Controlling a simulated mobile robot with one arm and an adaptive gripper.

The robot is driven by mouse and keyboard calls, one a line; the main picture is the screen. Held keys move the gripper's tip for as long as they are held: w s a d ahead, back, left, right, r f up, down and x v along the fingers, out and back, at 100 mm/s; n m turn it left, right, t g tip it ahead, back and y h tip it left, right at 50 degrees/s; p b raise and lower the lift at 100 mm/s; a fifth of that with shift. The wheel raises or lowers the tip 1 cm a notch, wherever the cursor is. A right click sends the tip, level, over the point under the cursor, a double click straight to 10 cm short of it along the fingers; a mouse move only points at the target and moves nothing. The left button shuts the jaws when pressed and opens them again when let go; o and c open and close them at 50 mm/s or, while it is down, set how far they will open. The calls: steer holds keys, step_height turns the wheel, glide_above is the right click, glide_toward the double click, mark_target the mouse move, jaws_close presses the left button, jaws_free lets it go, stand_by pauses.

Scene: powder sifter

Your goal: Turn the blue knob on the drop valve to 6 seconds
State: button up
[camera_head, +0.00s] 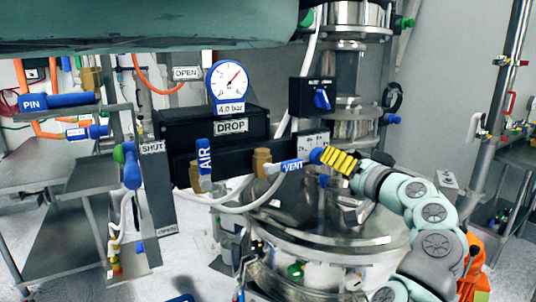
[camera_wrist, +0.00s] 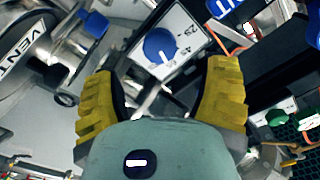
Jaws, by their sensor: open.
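In the wrist view, the blue knob (camera_wrist: 159,45) sits on a white dial plate (camera_wrist: 190,62) marked with small seconds figures, blurred at this size. Its white pointer line points down and slightly right in the picture. My gripper (camera_wrist: 161,72) is open, with its yellow fingers to either side of and short of the knob; nothing is between them. The knob there is mostly hidden by the fingers.
The blue VENT handle (camera_head: 292,166) is just left of my fingers, and the blue AIR handle (camera_head: 204,156) is farther left. A black box with another blue knob (camera_head: 321,98) is above. A steel vessel (camera_head: 330,240) is below. A pressure gauge (camera_head: 230,79) reads near 4.0 bar.

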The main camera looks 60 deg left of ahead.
steer(key=shift+s+d, duration=0.2)
steer(key=shift+d, duration=2.55)
